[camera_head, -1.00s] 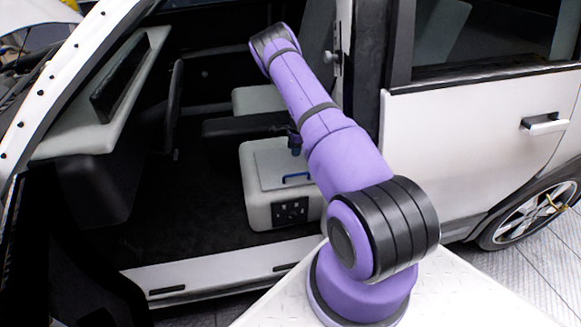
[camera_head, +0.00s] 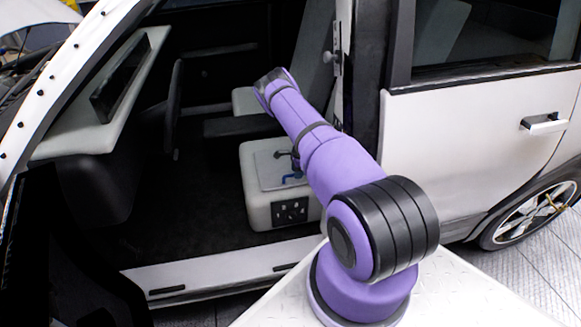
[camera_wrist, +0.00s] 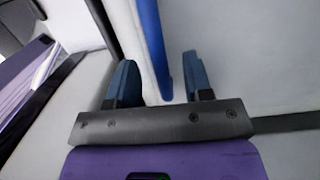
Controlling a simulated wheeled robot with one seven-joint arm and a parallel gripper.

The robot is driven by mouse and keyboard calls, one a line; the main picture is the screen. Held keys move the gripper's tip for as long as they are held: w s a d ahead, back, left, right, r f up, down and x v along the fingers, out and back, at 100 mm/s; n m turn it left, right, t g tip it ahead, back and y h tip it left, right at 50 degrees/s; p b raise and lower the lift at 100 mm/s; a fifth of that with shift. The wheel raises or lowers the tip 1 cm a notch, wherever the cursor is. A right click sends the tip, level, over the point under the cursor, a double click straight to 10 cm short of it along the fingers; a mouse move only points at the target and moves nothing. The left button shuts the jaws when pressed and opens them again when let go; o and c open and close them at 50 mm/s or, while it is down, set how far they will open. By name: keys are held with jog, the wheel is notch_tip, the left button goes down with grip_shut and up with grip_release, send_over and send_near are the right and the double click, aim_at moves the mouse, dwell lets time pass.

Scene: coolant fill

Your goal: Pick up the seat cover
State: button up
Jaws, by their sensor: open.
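The seat cover (camera_head: 270,177) is a flat grey panel on top of the white seat base inside the car, with a blue handle (camera_head: 293,177) on it. My gripper (camera_head: 284,155) is low over the cover, partly hidden by my arm in the head view. In the wrist view my gripper (camera_wrist: 159,70) is open, with two dark blue fingers apart. The blue handle (camera_wrist: 154,40) runs as a long bar down into the gap between the fingers. No finger clearly touches it, and the remaining depth to it cannot be told.
The seat base (camera_head: 258,211) has a black socket panel (camera_head: 290,211) on its front. The door sill (camera_head: 215,277) runs in front. The dashboard (camera_head: 85,135) is at the left, and the door pillar (camera_head: 367,80) stands close to my arm at the right. The floor before the seat is clear.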

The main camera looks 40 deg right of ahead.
jog(key=shift+a+f, duration=0.1)
jog(key=shift+f, duration=1.05)
jog(key=shift+c, duration=0.2)
jog(key=shift+w, duration=0.1)
grip_shut()
